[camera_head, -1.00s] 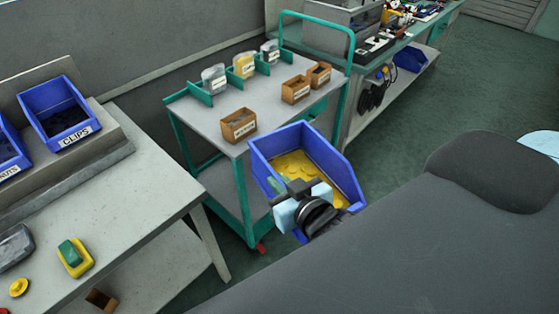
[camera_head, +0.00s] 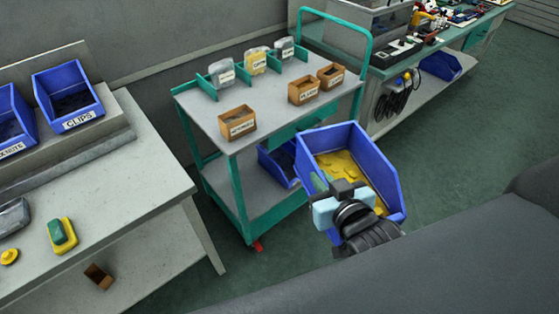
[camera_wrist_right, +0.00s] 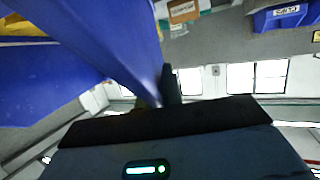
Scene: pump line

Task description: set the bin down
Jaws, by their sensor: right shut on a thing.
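A blue bin (camera_head: 372,153) with yellow pieces in it hangs in the air in front of the cart in the head view. My right gripper (camera_head: 341,188) is shut on the near wall of the bin. In the right wrist view the bin's blue wall (camera_wrist_right: 120,40) fills the upper left, with a dark finger against it. The bin looks slightly tilted. My left gripper is not in view.
A green-framed cart (camera_head: 215,115) carries several small boxes and clear containers on top. Another blue bin (camera_head: 275,165) sits on its lower shelf. A bench (camera_head: 130,200) with a blue CLIPS bin (camera_head: 68,95) stands at left. Open floor (camera_head: 460,150) lies right.

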